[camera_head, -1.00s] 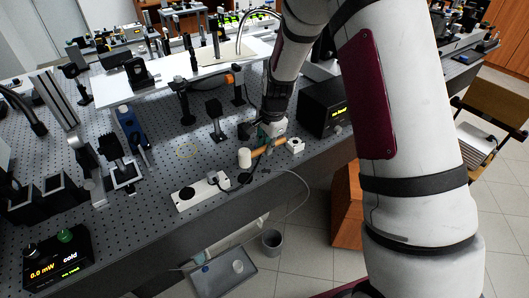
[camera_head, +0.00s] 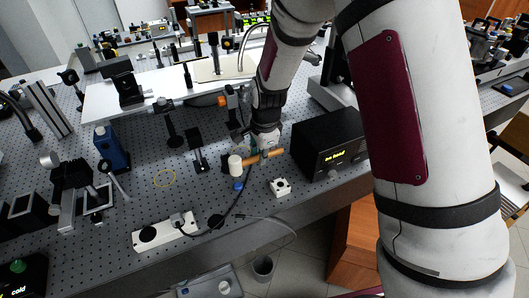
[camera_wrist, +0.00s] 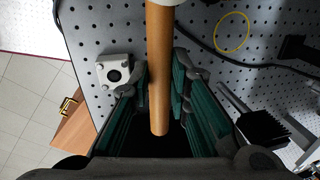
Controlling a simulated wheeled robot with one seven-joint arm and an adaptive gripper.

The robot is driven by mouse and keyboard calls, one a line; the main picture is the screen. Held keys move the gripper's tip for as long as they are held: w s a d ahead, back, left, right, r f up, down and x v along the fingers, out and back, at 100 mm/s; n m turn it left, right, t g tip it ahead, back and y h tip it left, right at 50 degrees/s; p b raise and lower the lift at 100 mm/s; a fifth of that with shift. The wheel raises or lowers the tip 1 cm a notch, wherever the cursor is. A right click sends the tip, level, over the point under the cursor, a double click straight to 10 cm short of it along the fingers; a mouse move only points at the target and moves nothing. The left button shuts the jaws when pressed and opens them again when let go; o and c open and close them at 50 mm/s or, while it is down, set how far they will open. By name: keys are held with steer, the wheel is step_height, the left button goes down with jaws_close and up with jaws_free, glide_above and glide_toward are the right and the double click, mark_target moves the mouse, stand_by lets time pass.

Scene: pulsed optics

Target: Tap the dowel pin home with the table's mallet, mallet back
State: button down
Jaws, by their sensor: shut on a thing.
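The mallet has a white head (camera_head: 235,165) and a tan wooden handle (camera_head: 271,154). My gripper (camera_head: 262,148) is shut on the handle, head toward the picture's left. In the wrist view the handle (camera_wrist: 160,70) runs between the green-lined fingers (camera_wrist: 152,105), and only a sliver of the head shows at the top edge. A pale metal block (camera_head: 280,187) with a dark round bore stands on the table, apart from the mallet; it also shows in the wrist view (camera_wrist: 117,72), left of the handle. I cannot make out a dowel pin.
A yellow ring (camera_head: 164,178) marks a clear patch of the perforated table. A small blue item (camera_head: 238,184) lies below the mallet head. A black display box (camera_head: 330,142) stands right of my gripper. A power strip (camera_head: 165,231) and its cable lie near the front edge.

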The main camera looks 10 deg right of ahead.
stand_by(0.4)
steer(key=shift+f+b, duration=0.35)
steer(key=shift+f, duration=1.9)
step_height(320, 180, up, 3)
steer(key=shift+s+r+p, duration=0.1)
steer(key=shift+r+p, duration=0.05)
steer(key=shift+p, duration=0.5)
